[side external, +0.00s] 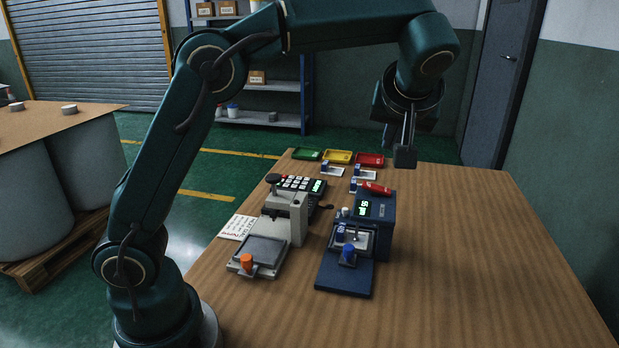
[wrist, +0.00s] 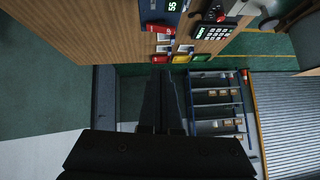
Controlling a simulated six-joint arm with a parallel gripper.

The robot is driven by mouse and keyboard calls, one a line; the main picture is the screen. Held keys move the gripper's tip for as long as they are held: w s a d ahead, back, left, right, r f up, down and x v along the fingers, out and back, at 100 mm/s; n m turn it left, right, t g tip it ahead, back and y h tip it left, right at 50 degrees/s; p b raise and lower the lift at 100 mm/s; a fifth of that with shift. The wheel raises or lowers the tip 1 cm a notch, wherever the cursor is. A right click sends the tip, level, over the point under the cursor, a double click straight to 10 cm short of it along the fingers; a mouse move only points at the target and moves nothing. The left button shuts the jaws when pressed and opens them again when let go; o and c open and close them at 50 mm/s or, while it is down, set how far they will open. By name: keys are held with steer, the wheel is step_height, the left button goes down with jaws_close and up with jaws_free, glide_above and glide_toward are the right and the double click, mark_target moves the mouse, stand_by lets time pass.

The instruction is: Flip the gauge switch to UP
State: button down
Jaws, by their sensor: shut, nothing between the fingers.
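A dark blue gauge (side external: 386,228) with a lit green display (side external: 363,208) stands on the wooden table. It has a low blue base plate (side external: 342,279) in front and a blue knob (side external: 348,253). A small white-topped part (side external: 345,211) sits beside the display. I cannot tell which small part is the switch, or its position. My gripper (side external: 405,157) is shut and empty, pointing down, above and behind the gauge, apart from it. In the wrist view, the gripper fingers (wrist: 162,95) are together; the gauge's display (wrist: 172,6) shows at the top edge.
A grey press-like device (side external: 290,212) with an orange knob (side external: 246,262) and a keypad (side external: 294,183) stand left of the gauge. A red object (side external: 376,189) lies by the gauge's top. Green (side external: 307,154), yellow (side external: 338,156) and red (side external: 369,159) trays line the back. The table's right side is clear.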

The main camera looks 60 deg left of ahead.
steer(key=shift+r+g+y, duration=0.15)
steer(key=shift+g+y, duration=0.15)
glide_above(376, 189)
steer(key=f, duration=0.7)
steer(key=shift+s+d+f, duration=0.2)
steer(key=shift+s+f, duration=0.05)
steer(key=shift+s, duration=0.05)
steer(key=shift+s+f, duration=0.25)
steer(key=shift+f, duration=0.75)
steer(key=shift+a+f, duration=0.15)
steer(key=shift+f, duration=0.55)
steer(key=shift+s, duration=0.1)
